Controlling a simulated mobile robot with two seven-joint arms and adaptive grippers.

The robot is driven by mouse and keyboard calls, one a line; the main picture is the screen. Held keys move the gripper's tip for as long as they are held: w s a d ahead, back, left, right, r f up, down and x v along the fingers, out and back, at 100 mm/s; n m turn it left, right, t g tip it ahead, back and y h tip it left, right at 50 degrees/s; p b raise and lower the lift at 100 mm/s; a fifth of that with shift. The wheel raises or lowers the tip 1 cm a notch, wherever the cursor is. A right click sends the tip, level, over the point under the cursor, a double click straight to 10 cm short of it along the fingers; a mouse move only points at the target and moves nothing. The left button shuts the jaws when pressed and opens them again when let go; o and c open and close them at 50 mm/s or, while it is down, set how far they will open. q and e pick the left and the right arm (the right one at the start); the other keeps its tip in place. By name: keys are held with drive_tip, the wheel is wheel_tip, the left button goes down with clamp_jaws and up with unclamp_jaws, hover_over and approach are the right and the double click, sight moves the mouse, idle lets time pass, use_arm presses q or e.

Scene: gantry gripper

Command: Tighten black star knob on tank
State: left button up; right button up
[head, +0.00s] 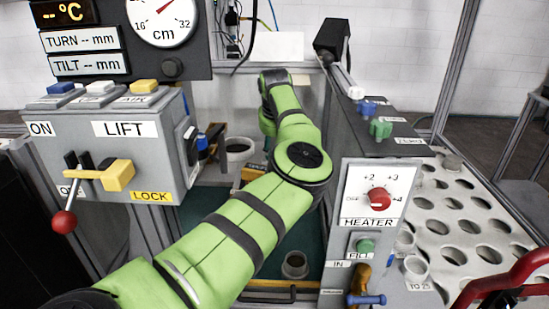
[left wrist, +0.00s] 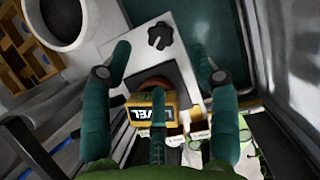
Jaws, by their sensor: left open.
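The black star knob (left wrist: 160,35) shows in the left wrist view, on top of a light grey block-like part (left wrist: 185,25) that looks like the tank. My left gripper (left wrist: 163,68) is open, with its teal fingers spread on either side of the knob and a third finger below. The fingers appear empty and apart from the knob. My right gripper is not in view.
A grey LIFT box (head: 130,150) with a red-ball lever stands at left. A HEATER panel (head: 372,230) stands right of my arm. A perforated grey table (head: 465,225) lies at right. A white round vessel (left wrist: 72,18) and yellow compartments (left wrist: 25,50) lie beside the knob.

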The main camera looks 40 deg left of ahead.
use_arm(q)
drive_tip(key=x, duration=0.5)
drive_tip(key=shift+w+a+f+p, duration=0.1)
drive_tip(key=shift+f+p, duration=0.2)
drive_tip(key=shift+p, duration=0.1)
drive_tip(key=shift+w+a+f, duration=0.2)
drive_tip(key=shift+f, duration=0.45)
drive_tip(key=c, duration=0.9)
drive_tip(key=shift+c, duration=0.8)
drive_tip(key=shift+r, duration=0.1)
drive_tip(key=shift+m+t+h+b, duration=0.35)
drive_tip(key=shift+m+b, duration=0.2)
drive_tip(key=shift+m, duration=0.35)
drive_tip(key=m+b, duration=0.1)
drive_tip(key=m, duration=0.1)
drive_tip(key=m+h+b, duration=0.1)
drive_tip(key=m, duration=0.1)
drive_tip(key=shift+a+r+m+t+h+b, duration=0.1)
drive_tip(key=shift+m+t+h+b, duration=0.15)
drive_tip(key=shift+m+t+b, duration=0.1)
drive_tip(key=shift+m, duration=0.35)
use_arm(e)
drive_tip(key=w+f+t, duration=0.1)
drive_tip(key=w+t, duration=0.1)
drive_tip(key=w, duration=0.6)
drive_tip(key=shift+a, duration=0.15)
